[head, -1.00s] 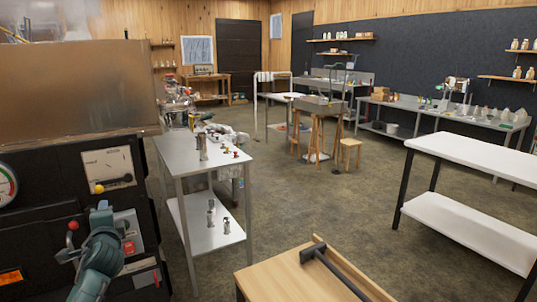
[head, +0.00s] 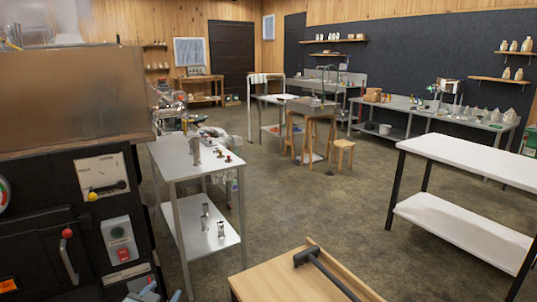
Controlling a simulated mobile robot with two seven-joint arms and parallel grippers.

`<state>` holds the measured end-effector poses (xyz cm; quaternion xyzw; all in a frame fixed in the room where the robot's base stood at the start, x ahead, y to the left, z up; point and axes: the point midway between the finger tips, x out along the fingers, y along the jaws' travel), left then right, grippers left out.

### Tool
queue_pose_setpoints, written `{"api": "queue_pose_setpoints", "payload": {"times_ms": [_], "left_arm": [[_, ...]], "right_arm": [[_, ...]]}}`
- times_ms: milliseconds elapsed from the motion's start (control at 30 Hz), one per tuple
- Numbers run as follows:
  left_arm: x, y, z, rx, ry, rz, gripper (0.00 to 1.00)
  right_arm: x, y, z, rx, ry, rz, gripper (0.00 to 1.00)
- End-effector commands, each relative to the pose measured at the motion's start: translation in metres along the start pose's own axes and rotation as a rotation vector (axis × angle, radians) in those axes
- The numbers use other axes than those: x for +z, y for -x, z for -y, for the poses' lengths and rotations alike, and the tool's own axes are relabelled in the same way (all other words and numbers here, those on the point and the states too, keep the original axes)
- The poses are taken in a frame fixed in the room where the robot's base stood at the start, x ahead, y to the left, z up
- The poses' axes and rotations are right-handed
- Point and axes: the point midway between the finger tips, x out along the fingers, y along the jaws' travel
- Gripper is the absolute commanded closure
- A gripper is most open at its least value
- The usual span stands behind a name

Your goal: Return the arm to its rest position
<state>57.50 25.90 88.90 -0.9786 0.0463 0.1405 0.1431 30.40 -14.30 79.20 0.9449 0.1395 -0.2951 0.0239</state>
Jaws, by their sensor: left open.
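My left gripper (head: 156,295) shows only as a small blue-grey part at the bottom edge of the head view. It is open, and I see nothing held in it. The rest of the left arm is cut off by the frame. My right gripper is out of view.
A metal two-shelf table (head: 180,160) with small metal vessels stands right of the evaporator. A wooden table (head: 270,279) with a black tool (head: 322,272) is at the bottom middle. A white table (head: 470,160) stands at the right. The floor between is clear.

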Motion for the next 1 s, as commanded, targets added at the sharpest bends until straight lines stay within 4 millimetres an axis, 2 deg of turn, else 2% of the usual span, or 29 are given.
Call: {"api": "queue_pose_setpoints", "payload": {"times_ms": [33,100,200,300,433,500,600,1000], "left_arm": [[0.027,0.022,-0.028,0.042,0.017,0.037,0.49],[0.056,0.055,-0.061,0.092,0.041,0.080,0.49],[0.088,0.106,-0.103,0.157,0.086,0.139,0.49],[0.109,0.153,-0.135,0.207,0.134,0.193,0.49],[0.121,0.199,-0.159,0.245,0.183,0.244,0.49],[0.124,0.214,-0.167,0.257,0.200,0.261,0.49],[0.126,0.225,-0.172,0.265,0.213,0.273,0.49],[0.126,0.227,-0.172,0.266,0.214,0.276,0.49]], "right_arm": [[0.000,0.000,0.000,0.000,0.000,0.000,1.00],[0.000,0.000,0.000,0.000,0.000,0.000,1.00],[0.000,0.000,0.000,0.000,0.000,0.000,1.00],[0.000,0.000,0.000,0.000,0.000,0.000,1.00],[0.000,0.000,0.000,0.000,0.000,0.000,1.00],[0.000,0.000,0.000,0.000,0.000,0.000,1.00],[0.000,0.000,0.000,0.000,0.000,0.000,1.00],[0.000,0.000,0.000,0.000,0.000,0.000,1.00]]}}
